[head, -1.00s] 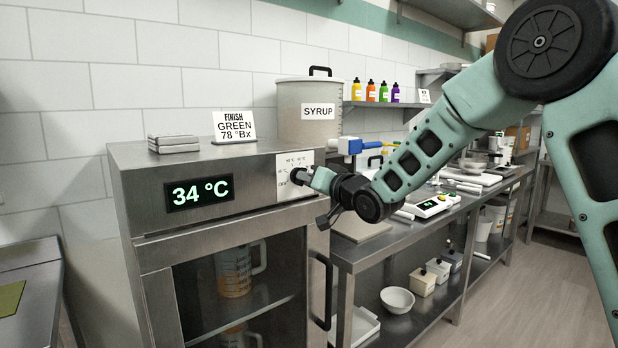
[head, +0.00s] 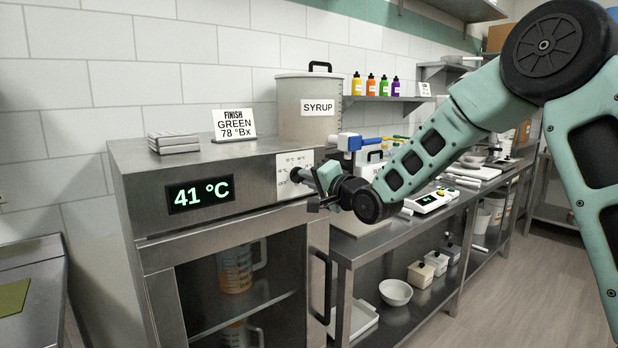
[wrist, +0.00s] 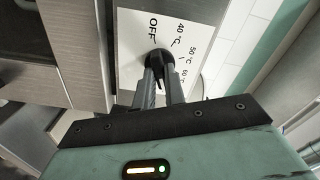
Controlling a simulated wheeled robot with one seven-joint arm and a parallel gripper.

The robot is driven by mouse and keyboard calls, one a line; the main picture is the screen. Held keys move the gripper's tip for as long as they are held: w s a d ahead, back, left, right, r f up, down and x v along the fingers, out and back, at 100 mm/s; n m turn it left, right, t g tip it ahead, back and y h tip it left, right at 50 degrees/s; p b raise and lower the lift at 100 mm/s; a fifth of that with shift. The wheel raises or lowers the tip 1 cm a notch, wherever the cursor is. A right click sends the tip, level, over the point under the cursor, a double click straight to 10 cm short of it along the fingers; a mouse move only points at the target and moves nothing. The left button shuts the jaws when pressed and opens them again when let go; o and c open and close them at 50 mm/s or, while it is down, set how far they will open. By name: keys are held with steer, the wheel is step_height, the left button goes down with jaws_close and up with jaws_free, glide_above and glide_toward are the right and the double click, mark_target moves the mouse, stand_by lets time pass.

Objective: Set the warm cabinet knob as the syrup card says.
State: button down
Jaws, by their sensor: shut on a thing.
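The warm cabinet (head: 138,214) stands at left, its display (head: 200,194) reading 41 °C. Its dark knob (wrist: 158,62) sits on a white dial plate (wrist: 136,35) marked OFF, 40 °C, 50 °C and 60 °C in the wrist view. My gripper (head: 312,178) reaches the knob from the right. In the wrist view my gripper (wrist: 163,72) has both fingers shut on the knob. The fingers hide part of the knob, so its exact pointing is hard to tell. A card (head: 234,124) on the cabinet top reads FINISH GREEN 78 °Bx. The SYRUP pot (head: 309,128) stands behind it.
Light slabs (head: 174,143) lie stacked on the cabinet top. A steel workbench (head: 343,247) runs off to the right, with a scale (head: 434,201) and other items. Colored bottles (head: 371,88) stand on a wall shelf. The cabinet's glass door is closed, with jugs inside.

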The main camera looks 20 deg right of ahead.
steer(key=shift+f, duration=0.15)
steer(key=c, duration=1.5)
jaws_free()
steer(key=shift+o, duration=0.2)
steer(key=b+v, duration=0.2)
steer(key=v, duration=1.5)
steer(key=shift+s, duration=0.25)
